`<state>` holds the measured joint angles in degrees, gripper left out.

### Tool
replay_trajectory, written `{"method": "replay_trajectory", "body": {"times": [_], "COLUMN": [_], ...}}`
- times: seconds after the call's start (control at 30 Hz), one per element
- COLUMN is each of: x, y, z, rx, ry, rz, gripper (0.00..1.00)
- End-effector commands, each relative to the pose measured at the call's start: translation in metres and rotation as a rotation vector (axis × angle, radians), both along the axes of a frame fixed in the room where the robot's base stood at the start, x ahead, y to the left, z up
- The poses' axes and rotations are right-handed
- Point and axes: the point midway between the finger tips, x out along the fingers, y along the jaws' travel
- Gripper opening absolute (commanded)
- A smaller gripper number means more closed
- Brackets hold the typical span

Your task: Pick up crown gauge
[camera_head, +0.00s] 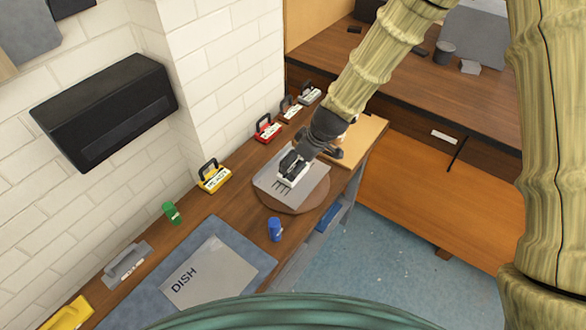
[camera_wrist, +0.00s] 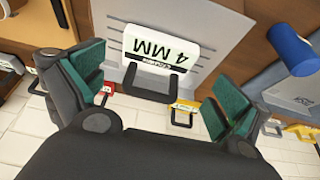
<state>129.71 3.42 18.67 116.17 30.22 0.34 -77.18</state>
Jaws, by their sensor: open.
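A white gauge block with a dark loop handle (camera_head: 292,178) is on a grey plate (camera_head: 262,182) that lies over a round brown board. In the wrist view this gauge (camera_wrist: 163,48) shows an upside-down "4 MM" label; the smaller word on it is too small to read surely. I take it as the crown gauge. My gripper (camera_head: 297,158) is right above it. In the wrist view my gripper (camera_wrist: 152,92) is open, with its green-padded fingers on either side of the dark handle and gaps between. Nothing is held.
A yellow gauge (camera_head: 214,178), a red gauge (camera_head: 268,131) and further gauges stand along the wall. A green cup (camera_head: 172,212) and a blue cup (camera_head: 275,229) stand on the wooden counter (camera_head: 238,212). A blue mat (camera_head: 245,262) with a "DISH" sheet lies nearer.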

Motion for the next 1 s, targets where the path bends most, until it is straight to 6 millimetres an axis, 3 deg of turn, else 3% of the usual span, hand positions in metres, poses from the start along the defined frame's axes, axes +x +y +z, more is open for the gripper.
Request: {"method": "replay_trajectory", "body": {"times": [0.3,1.0], "x": [0.003,0.015], "y": [0.002,0.015], "z": [-0.009,-0.052], "rx": [0.001,0.0], "ry": [0.001,0.0], "rz": [-0.004,-0.003], "gripper": [1.0,1.0]}}
